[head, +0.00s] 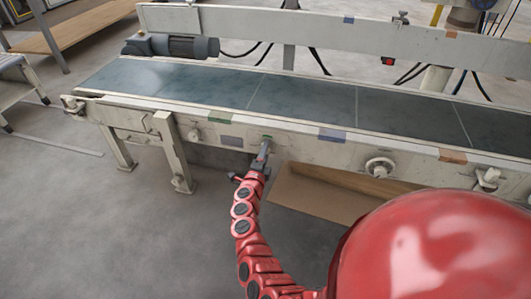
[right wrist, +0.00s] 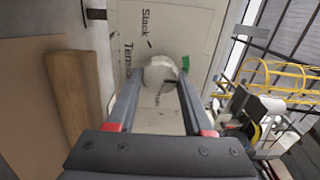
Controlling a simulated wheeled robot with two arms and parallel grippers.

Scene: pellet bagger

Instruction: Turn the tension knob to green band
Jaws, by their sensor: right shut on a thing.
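The tension knob (right wrist: 160,68) is a pale round knob on a cream panel in the right wrist view. The printed words "Slack" and part of "Tension" show beside it. A green band (right wrist: 185,62) lies at the knob's right edge in that view; a small green mark (head: 267,137) also shows on the conveyor's side rail in the head view. My right gripper (head: 264,148) reaches up to this rail, its fingers (right wrist: 160,82) shut on the knob from both sides. The knob's pointer direction cannot be made out. My left gripper is not in view.
The conveyor (head: 300,95) runs across the view with a motor (head: 180,46) at its far left. A brown board (head: 315,197) lies below.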

